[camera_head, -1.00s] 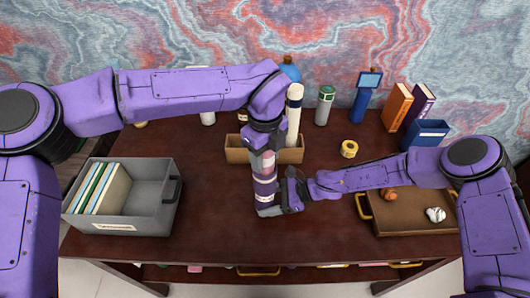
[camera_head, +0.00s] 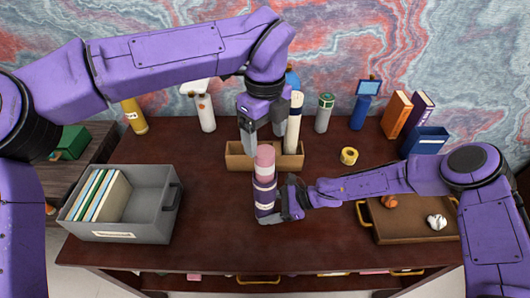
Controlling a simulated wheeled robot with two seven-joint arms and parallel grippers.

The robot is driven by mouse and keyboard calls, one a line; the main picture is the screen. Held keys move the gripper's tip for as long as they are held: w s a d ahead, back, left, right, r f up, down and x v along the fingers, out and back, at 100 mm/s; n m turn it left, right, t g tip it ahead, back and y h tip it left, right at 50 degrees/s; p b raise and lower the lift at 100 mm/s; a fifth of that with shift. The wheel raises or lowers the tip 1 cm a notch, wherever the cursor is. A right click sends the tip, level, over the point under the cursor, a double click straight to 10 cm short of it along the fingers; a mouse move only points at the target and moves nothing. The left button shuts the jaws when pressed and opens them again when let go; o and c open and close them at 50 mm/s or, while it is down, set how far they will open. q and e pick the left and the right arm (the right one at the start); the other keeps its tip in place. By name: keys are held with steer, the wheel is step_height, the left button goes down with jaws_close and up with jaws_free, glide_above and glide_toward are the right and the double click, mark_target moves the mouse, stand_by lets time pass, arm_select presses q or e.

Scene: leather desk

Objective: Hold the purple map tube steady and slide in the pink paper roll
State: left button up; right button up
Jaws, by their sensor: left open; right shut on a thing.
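The purple map tube (camera_head: 264,197), with pale bands, stands upright near the middle of the desk. The pink paper roll (camera_head: 265,156) stands upright in its top, with its upper part showing above the tube's mouth. How deep it reaches inside is hidden. My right gripper (camera_head: 284,206) is shut on the lower part of the tube from the right. My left gripper (camera_head: 264,139) is open and empty, above and behind the roll's top, apart from it as far as I can see.
A wooden box (camera_head: 238,162) with a cream roll (camera_head: 293,124) stands behind the tube. A grey bin (camera_head: 150,205) with folders is at left. A brown tray (camera_head: 410,229) is at right, with a yellow tape roll (camera_head: 349,155) behind it. The desk left of the tube is clear.

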arm_select(q)
step_height(320, 180, up, 2)
steer(key=shift+r, duration=0.1)
stand_by(0.4)
arm_select(e)
steer(key=o, duration=0.9)
